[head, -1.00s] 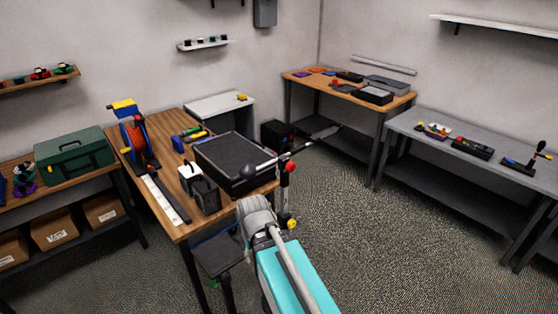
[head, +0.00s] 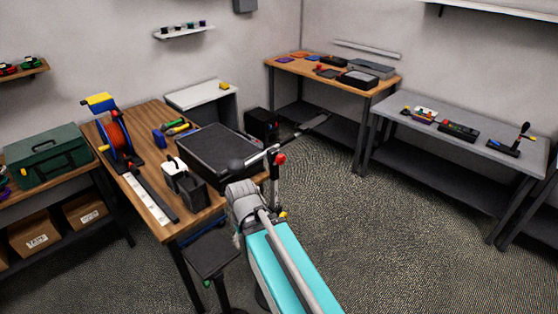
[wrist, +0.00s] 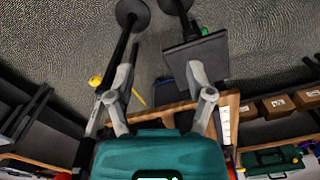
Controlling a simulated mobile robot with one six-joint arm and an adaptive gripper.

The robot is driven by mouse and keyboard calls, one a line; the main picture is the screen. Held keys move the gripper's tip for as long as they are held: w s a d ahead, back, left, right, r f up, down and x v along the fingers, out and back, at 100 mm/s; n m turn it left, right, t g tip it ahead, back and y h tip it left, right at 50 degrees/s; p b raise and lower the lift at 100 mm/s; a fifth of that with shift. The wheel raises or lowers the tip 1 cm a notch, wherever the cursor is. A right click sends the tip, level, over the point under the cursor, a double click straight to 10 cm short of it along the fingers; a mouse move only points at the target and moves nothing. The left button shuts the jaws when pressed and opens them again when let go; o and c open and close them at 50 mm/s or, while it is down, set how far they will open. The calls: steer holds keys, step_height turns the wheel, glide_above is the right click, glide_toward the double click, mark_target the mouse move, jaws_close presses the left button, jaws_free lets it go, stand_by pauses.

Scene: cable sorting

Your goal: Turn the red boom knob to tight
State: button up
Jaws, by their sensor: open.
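The red boom knob (head: 280,158) sits on top of a dark upright stand at the right front corner of the wooden bench. A dark boom (head: 300,132) runs past it, with a black ball at its left end. In the head view the knob is just beyond the grey wrist end of my arm, and my gripper is hidden there. In the wrist view my gripper (wrist: 160,82) is open, with its two grey fingers apart and nothing between them. A dark pole passes by its left finger.
A yellow knob (head: 283,214) is lower on the stand. The wooden bench (head: 200,222) holds a black case (head: 208,148), an orange cable reel (head: 115,138) and a dark open container (head: 193,190). A small black stool (head: 211,254) stands in front. The floor to the right is clear.

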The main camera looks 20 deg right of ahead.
steer(key=shift+o, duration=0.8)
steer(key=shift+w+f, duration=0.1)
steer(key=t+y+b, duration=0.8)
steer(key=t+b, duration=0.6)
steer(key=t, duration=0.2)
glide_toward(284, 160)
steer(key=v, duration=0.3)
steer(key=shift+a, duration=0.15)
steer(key=shift+w+a, duration=0.1)
steer(key=shift+w, duration=0.1)
steer(key=shift+x, duration=6.75)
